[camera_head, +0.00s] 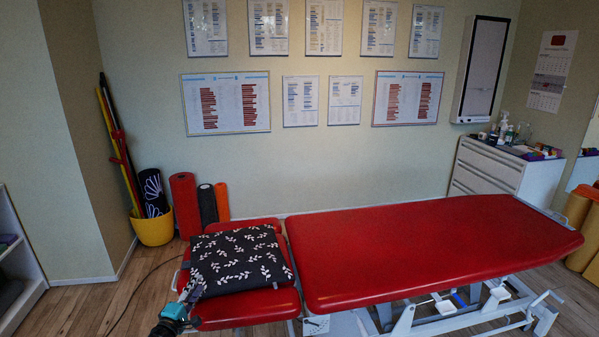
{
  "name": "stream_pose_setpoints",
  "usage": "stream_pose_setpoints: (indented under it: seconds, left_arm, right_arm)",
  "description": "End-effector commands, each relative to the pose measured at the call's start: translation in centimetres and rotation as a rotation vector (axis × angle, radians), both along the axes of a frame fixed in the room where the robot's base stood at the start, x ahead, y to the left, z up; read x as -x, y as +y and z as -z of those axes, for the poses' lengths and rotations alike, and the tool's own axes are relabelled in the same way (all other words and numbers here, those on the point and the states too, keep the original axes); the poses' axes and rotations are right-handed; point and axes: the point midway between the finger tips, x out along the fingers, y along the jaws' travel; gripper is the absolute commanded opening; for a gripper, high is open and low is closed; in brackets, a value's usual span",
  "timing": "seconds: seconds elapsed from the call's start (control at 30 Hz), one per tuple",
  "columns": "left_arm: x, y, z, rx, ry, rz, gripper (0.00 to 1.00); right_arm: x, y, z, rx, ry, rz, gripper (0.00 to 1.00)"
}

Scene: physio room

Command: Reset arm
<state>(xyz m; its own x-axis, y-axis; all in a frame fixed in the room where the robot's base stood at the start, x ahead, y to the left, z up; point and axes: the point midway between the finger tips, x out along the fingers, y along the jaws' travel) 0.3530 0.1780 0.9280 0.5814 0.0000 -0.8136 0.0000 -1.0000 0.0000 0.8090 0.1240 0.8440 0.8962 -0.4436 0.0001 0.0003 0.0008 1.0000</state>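The pillow lies on the short red headrest section (245,311) of the treatment table (420,245).
A yellow bucket (153,229) with poles and a rolled mat stands in the left corner. Red, black and orange rolls (186,205) stand by the wall. A white cabinet (500,172) with bottles is at the back right. Wooden floor (90,310) shows free at the left.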

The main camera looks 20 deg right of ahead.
Motion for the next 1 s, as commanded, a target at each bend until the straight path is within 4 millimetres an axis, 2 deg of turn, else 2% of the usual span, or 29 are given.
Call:
stream_pose_setpoints:
  seconds: [0.07, 0.17, 0.27, 0.33, 0.47, 0.57, 0.77, 0.9, 1.0]
  left_arm:
    - [0.0, 0.0, 0.0, 0.0, 0.0, 0.0, 0.33]
    - [0.0, 0.0, 0.0, 0.0, 0.0, 0.0, 0.33]
    - [0.0, 0.0, 0.0, 0.0, 0.0, 0.0, 0.33]
    - [0.0, 0.0, 0.0, 0.0, 0.0, 0.0, 0.33]
    - [0.0, 0.0, 0.0, 0.0, 0.0, 0.0, 0.33]
    - [0.0, 0.0, 0.0, 0.0, 0.0, 0.0, 0.33]
    - [0.0, 0.0, 0.0, 0.0, 0.0, 0.0, 0.33]
    - [0.0, 0.0, 0.0, 0.0, 0.0, 0.0, 0.33]
    - [0.0, 0.0, 0.0, 0.0, 0.0, 0.0, 0.33]
  right_arm:
    - [-0.1, -0.4, -0.3, -0.007, 0.004, 0.004, 0.32]
    - [-0.3, -2.0, -1.7, -0.04, 0.028, 0.019, 0.32]
    - [-0.3, -5.1, -4.1, -0.108, 0.075, 0.047, 0.32]
    - [0.1, -7.8, -6.1, -0.173, 0.113, 0.071, 0.32]
    - [2.1, -13.0, -9.3, -0.305, 0.184, 0.115, 0.32]
    - [4.6, -16.7, -11.4, -0.408, 0.231, 0.148, 0.32]
    - [11.5, -23.3, -14.4, -0.623, 0.308, 0.212, 0.32]
    - [17.6, -26.9, -15.3, -0.779, 0.348, 0.255, 0.32]
    - [22.2, -28.8, -15.4, -0.892, 0.369, 0.283, 0.32]
